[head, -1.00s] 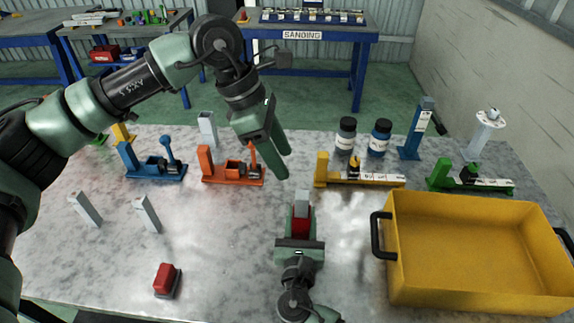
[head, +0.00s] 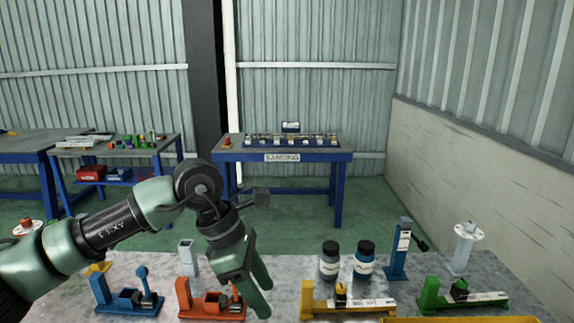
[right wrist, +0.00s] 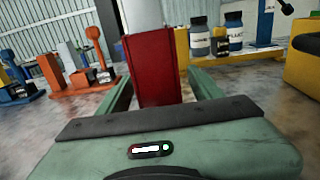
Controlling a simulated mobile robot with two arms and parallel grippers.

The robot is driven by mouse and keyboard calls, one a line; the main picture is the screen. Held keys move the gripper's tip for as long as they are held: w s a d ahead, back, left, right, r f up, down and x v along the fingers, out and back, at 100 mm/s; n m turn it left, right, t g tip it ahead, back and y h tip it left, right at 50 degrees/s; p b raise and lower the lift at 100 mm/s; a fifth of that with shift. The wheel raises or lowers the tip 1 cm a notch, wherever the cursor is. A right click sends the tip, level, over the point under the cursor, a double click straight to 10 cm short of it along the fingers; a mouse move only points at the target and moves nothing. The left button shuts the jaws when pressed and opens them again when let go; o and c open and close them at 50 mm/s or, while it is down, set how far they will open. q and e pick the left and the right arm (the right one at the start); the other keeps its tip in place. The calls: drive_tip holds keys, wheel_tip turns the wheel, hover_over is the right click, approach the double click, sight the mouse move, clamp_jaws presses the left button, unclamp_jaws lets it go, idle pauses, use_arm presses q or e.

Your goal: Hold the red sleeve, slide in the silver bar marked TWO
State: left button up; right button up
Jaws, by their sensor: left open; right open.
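The red sleeve (right wrist: 154,68) stands upright between the fingers of my right gripper (right wrist: 163,90) in the right wrist view. These fingers are open, one on each side of the sleeve. A silver bar (right wrist: 142,14) rises from the sleeve's top; its upper end is cut off and no marking on it is readable. I cannot tell how deep it sits. My left gripper (head: 264,298) is open and empty, pointing down over the table near the orange fixture in the head view. The sleeve, this bar and my right gripper are outside the head view.
An orange fixture (head: 205,308), a blue fixture (head: 127,302), a yellow fixture (head: 345,302) and a green fixture (head: 458,296) stand on the grey table. Two dark-capped bottles (head: 330,262) stand behind the yellow one. A yellow crate (head: 430,320) is at the lower right.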

drive_tip(key=shift+s+p, duration=0.8)
drive_tip(key=shift+s, duration=2.45)
drive_tip(key=o, duration=0.6)
drive_tip(key=shift+c, duration=0.2)
drive_tip(key=s, duration=1.2)
drive_tip(key=shift+a, duration=0.1)
drive_tip(key=shift+s, duration=0.1)
